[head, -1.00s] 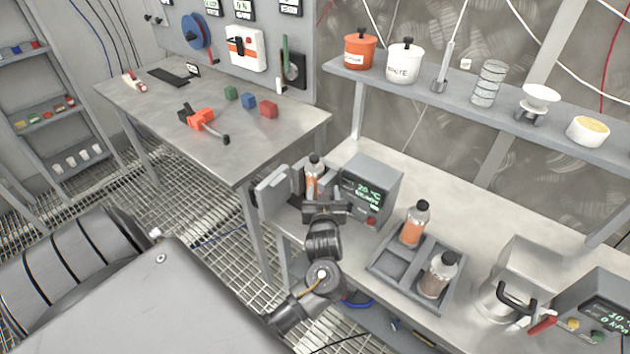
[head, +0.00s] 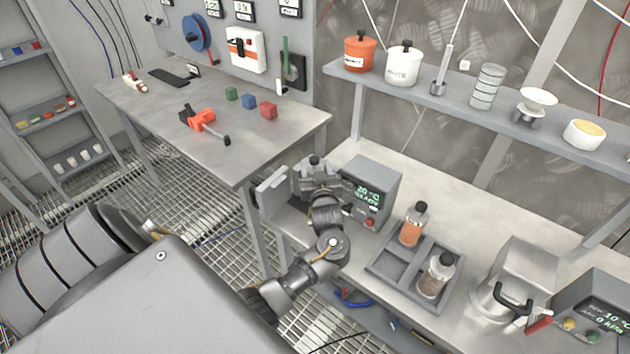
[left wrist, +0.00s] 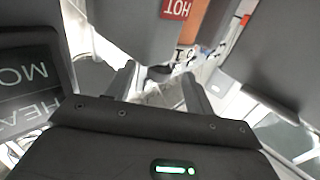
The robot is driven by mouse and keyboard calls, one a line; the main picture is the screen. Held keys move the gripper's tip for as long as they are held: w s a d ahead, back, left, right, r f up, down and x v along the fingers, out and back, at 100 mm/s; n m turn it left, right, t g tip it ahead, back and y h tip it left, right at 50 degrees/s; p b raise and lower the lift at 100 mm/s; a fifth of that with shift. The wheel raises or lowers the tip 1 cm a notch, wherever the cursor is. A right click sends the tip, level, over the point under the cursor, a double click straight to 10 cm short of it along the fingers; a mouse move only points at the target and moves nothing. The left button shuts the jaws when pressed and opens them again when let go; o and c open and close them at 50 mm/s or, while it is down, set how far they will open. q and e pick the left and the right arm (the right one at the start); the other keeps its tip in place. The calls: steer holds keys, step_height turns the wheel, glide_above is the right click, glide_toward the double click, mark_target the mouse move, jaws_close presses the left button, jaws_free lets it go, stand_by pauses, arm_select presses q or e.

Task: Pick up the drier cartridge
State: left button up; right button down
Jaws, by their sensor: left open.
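A cartridge with a black cap (head: 314,160) stands upright in the grey heater unit (head: 372,190), whose door (head: 274,191) is open. My left gripper (head: 318,176) is at that opening and hides most of the cartridge, leaving its cap in view. In the left wrist view the gripper's fingers (left wrist: 160,84) are apart, with a dark rounded piece seen between them. Whether they touch the cartridge cannot be told. Two more capped cartridges stand in a grey tray: one orange (head: 411,230), one brownish (head: 434,282). My right gripper is not in view.
The divided grey tray (head: 386,263) sits right of the heater. A metal pot (head: 500,298) and a display unit (head: 596,312) stand further right. A shelf (head: 450,110) with pots runs above. The left table (head: 160,120) holds an orange tool (head: 203,120) and coloured blocks.

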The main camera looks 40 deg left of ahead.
mark_target(314, 157)
arm_select(q)
steer(key=p+x, duration=0.1)
steer(key=x, duration=0.4)
steer(key=shift+r+p, duration=0.1)
steer(key=shift+p, duration=0.25)
jaws_close()
